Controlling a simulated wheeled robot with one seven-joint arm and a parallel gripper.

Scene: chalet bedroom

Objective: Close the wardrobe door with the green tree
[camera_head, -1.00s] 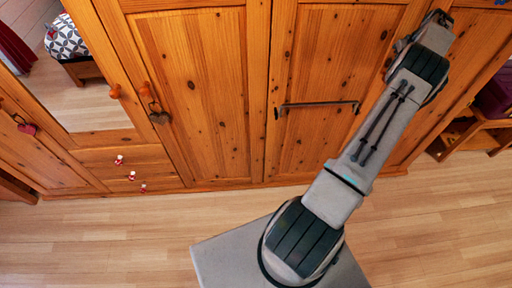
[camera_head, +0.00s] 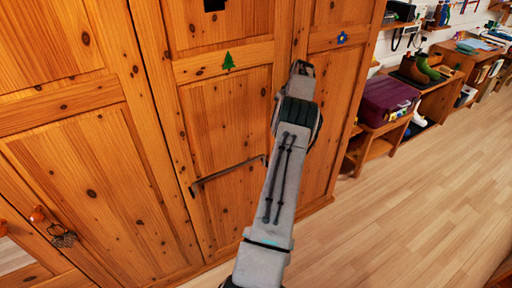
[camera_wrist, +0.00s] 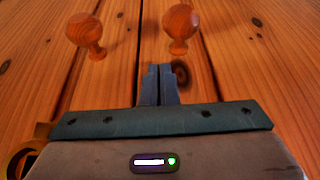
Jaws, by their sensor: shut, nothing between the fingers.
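The wardrobe door (camera_head: 225,125) with the green tree (camera_head: 228,62) stands in the middle of the head view. It looks about level with its neighbours, but I cannot tell whether it is fully shut. A dark metal bar handle (camera_head: 228,174) runs across its lower part. My arm reaches up to the right of the tree, and my gripper's fingers are not clear there. In the wrist view my gripper (camera_wrist: 160,72) is shut and empty, close to the wood. Two round wooden knobs, a left one (camera_wrist: 86,32) and a right one (camera_wrist: 181,28), stand beyond the fingertips.
A neighbouring door (camera_head: 338,90) bears a blue flower (camera_head: 342,38). A purple case (camera_head: 388,101) sits on a low shelf (camera_head: 378,148) at right. The floor (camera_head: 420,200) at right is clear.

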